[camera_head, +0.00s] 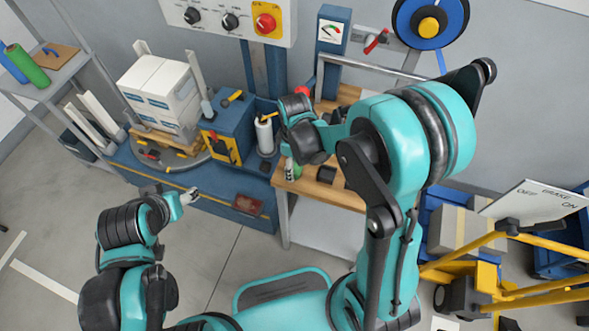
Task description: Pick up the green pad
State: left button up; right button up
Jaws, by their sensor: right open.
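A small green thing (298,171), perhaps the green pad, shows on the wooden bench top (325,192). It is mostly hidden by my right wrist, so I cannot tell its shape. My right gripper (291,168) is open, just above or beside it. Its fingers are small and partly hidden, and I cannot tell whether they touch it. My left gripper (190,196) is in front of the blue bench at left, away from the green thing. I cannot make out whether its fingers are apart.
A blue bench (255,212) carries white boxes (160,92) on a turntable, a blue machine (228,125) and a white roll (264,135). A green roll (27,65) lies on the left shelf. A yellow-framed cart (475,285) stands at right. The floor in front is clear.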

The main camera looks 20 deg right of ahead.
aim_at(296, 166)
jog(key=c, duration=0.8)
jog(key=shift+c, duration=0.2)
jog(key=shift+r, duration=0.45)
jog(key=r, duration=0.1)
jog(key=r+p, duration=0.2)
jog(key=r, duration=0.1)
jog(key=shift+s+d, duration=0.15)
jog(key=shift+s, duration=0.2)
jog(key=s+d+r+p, duration=0.3)
jog(key=s+r, duration=0.3)
jog(key=s, duration=0.4)
jog(key=shift+s+d+p, duration=0.2)
jog(key=shift+d+p, duration=0.1)
jog(key=shift+d, duration=0.05)
